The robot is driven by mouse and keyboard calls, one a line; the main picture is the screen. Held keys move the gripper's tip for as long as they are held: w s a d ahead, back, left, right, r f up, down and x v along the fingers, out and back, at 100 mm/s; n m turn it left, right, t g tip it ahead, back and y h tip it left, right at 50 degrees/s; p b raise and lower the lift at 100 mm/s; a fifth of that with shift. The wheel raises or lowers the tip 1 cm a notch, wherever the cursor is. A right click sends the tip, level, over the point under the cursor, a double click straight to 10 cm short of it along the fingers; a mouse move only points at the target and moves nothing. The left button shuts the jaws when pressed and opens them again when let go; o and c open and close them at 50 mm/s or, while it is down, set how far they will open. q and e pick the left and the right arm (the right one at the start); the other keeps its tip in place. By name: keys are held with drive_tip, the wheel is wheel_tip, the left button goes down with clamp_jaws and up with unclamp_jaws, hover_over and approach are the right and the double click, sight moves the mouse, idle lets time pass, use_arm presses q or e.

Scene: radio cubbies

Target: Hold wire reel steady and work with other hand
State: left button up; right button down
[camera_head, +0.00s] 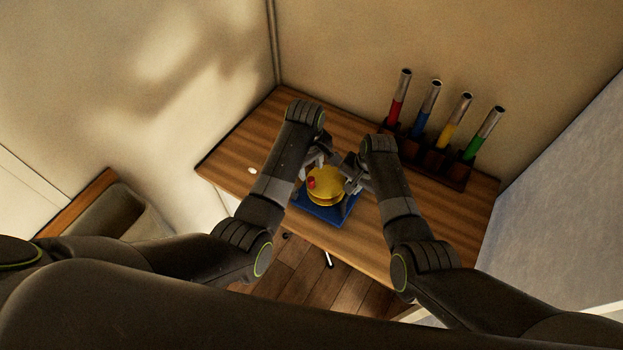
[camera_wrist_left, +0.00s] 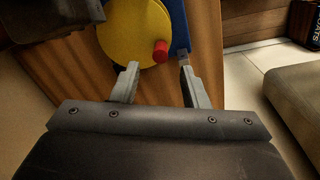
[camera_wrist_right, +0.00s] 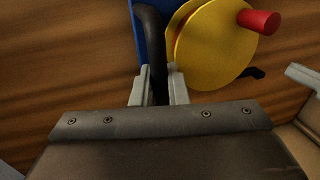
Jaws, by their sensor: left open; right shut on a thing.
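The wire reel is a yellow disc (camera_head: 325,188) with a red knob (camera_head: 311,182), on a blue base (camera_head: 322,213) on the desk. My left gripper (camera_wrist_left: 159,68) is open, and the red knob (camera_wrist_left: 160,50) shows just beyond and between its fingertips, apparently apart from them. My right gripper (camera_wrist_right: 157,85) is shut on a thick black bar (camera_wrist_right: 150,38) beside the yellow disc (camera_wrist_right: 215,45). The blue base (camera_wrist_right: 138,28) shows behind that bar. In the head view my left gripper (camera_head: 316,160) and right gripper (camera_head: 350,178) are at the reel, their fingertips partly hidden.
A dark rack (camera_head: 452,172) with several silver-topped tubes in red, blue, yellow and green stands at the back right of the wooden desk (camera_head: 235,150). A small white object (camera_head: 251,170) lies at the left. Walls close off the back and right.

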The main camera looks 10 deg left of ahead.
sight(311, 179)
use_arm(q)
drive_tip(key=shift+w+d+f, duration=0.1)
drive_tip(key=shift+w+f, duration=0.05)
drive_tip(key=shift+f, duration=3.35)
drive_tip(key=shift+c, duration=0.3)
clamp_jaws()
